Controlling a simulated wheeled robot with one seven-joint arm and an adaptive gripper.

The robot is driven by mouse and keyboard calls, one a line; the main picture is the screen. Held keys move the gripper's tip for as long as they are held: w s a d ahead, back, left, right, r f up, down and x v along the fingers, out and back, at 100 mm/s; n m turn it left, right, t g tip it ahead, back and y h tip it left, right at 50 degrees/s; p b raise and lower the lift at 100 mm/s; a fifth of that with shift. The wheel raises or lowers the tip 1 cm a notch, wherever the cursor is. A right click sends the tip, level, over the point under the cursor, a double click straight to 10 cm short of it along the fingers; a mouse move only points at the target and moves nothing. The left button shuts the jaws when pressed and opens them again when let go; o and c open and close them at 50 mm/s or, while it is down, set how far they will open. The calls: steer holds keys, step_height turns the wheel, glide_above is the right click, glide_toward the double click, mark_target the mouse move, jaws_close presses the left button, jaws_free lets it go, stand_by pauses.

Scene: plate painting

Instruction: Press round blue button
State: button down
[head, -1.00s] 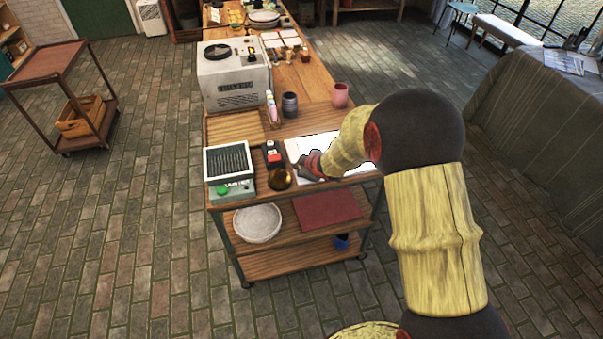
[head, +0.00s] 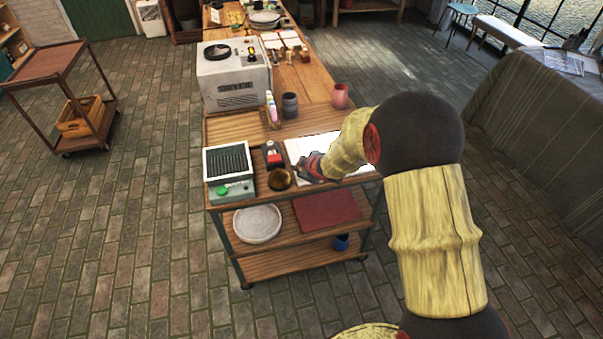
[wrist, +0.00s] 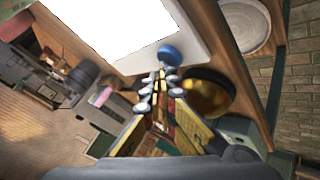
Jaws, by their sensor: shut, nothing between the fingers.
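The round blue button (wrist: 169,54) sits on the pale border of a flat panel with a bright white face (wrist: 110,25), at the panel's edge. My gripper (wrist: 162,72) is shut and empty, its tips right beside the button in the wrist view; I cannot tell if they touch it. In the head view my gripper (head: 307,170) is low over the front of the white panel (head: 318,143) on the wooden cart. The button does not show clearly there; my gripper seems to hide it.
A brown-gold bowl (head: 280,180) stands close to the left of my gripper and shows in the wrist view (wrist: 207,92). A device with a green button (head: 230,188) sits further left. A grey cup (head: 290,105) and a pink cup (head: 340,95) stand behind.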

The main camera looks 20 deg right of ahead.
steer(key=shift+f, duration=0.2)
steer(key=shift+r, duration=0.1)
steer(key=shift+r+p, duration=0.85)
steer(key=shift+r, duration=0.05)
step_height(320, 180, up, 6)
steer(key=p, duration=0.5)
steer(key=shift+p, duration=0.35)
